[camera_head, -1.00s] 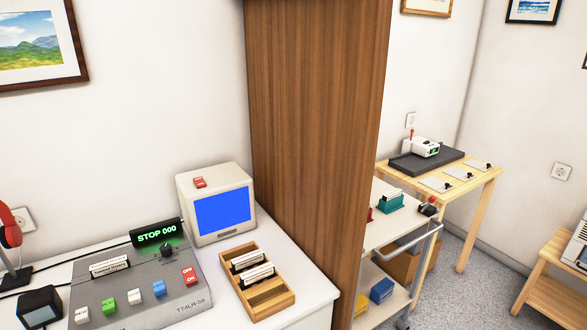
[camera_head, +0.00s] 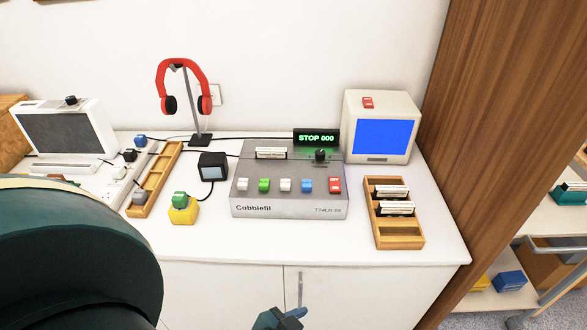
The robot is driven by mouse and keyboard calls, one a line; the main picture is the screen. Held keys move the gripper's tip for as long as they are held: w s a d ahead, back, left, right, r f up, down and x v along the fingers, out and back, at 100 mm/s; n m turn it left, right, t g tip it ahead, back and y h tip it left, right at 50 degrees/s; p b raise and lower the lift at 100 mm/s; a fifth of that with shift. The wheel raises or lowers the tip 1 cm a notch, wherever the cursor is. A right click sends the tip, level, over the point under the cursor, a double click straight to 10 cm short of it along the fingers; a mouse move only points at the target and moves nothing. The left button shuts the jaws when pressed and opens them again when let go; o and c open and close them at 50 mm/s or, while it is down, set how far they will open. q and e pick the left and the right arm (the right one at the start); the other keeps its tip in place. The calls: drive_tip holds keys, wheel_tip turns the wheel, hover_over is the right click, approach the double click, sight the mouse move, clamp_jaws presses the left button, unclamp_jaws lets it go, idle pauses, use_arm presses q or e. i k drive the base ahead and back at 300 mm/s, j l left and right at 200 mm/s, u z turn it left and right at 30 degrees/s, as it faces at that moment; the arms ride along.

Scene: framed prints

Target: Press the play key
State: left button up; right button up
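A grey tape machine (camera_head: 290,206) sits on the white cabinet top in the middle of the head view. It has a row of keys along its front: white (camera_head: 243,184), green (camera_head: 264,184), white (camera_head: 285,185), blue (camera_head: 307,185) and red (camera_head: 335,184). The key labels are too small to read, so I cannot tell which is play. Its display (camera_head: 317,138) reads STOP 000. A dark teal part of my arm fills the lower left. A small teal and blue part at the bottom edge appears to be mine, below the cabinet top; its fingers cannot be made out.
A small monitor with a blue screen (camera_head: 382,138) stands behind right, and a wooden card rack (camera_head: 405,240) stands right. A dark cube (camera_head: 212,167), a yellow block (camera_head: 183,215) and red headphones (camera_head: 182,66) are left. The cabinet top (camera_head: 300,236) before the machine is clear.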

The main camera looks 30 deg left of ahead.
sight(263, 183)
drive_tip(key=u, duration=1.3)
